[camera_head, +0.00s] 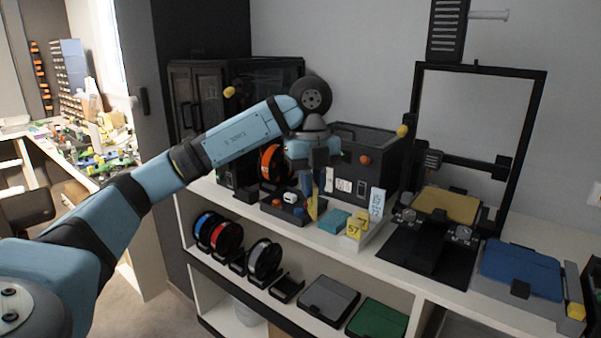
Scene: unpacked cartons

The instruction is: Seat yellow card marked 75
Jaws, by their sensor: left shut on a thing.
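My left gripper (318,184) points down over the shelf top, shut on a narrow yellow piece (312,209). I see this piece nearly edge-on, so no number on it can be read. Its lower end is close to a dark tray (283,211), and I cannot tell whether they touch. A yellow card (354,230) with a marking that looks like 57 stands to the right of the gripper, beside a teal block (333,222). A pale blue card (377,204) stands behind it. My right gripper is not in view.
A black box-shaped machine (363,150) stands behind the gripper. A 3D printer frame (477,70) with a yellow plate (446,205) is to the right, then a blue plate (521,268). Filament spools (264,258) sit on the lower shelf.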

